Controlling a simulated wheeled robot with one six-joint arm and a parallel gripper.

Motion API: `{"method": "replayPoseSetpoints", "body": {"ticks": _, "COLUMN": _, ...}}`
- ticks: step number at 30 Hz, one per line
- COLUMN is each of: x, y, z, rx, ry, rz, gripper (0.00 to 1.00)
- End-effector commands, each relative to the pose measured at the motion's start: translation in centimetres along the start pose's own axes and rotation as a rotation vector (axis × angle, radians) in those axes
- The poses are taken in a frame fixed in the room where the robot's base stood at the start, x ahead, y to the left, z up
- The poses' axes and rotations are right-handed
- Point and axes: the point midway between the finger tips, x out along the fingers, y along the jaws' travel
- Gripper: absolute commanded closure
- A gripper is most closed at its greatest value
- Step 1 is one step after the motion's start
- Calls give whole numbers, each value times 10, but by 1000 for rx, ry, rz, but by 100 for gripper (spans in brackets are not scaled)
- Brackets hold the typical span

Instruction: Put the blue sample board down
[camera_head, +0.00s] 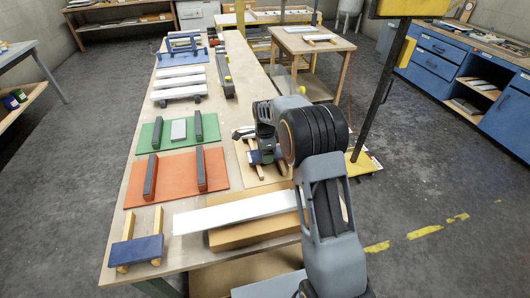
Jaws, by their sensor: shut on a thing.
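My gripper (264,147) is at the middle right of the long table, pointing down over a light wooden board (277,175). It is shut on a small dark blue piece (254,157), which looks like the blue sample board. My wrist and forearm hide much of the grip. The blue piece is low over the wooden board; I cannot tell whether it touches it.
A green board (178,150) and an orange board (175,186), each with dark bars, lie left of my gripper. A long white board (235,211) lies nearer. A blue block on wooden strips (136,250) stands front left. The long table (150,222) has bare strips between them.

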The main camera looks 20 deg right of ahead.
Motion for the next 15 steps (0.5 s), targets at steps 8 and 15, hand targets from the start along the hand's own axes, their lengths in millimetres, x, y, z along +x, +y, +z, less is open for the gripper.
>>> {"method": "replayPoseSetpoints", "body": {"ticks": 8, "x": 1, "y": 0, "z": 0, "rx": 0, "ry": 0, "rz": -1, "gripper": 58}}
{"method": "replayPoseSetpoints", "body": {"ticks": 15, "x": 4, "y": 0, "z": 0, "rx": 0, "ry": 0, "rz": 0, "gripper": 25}}
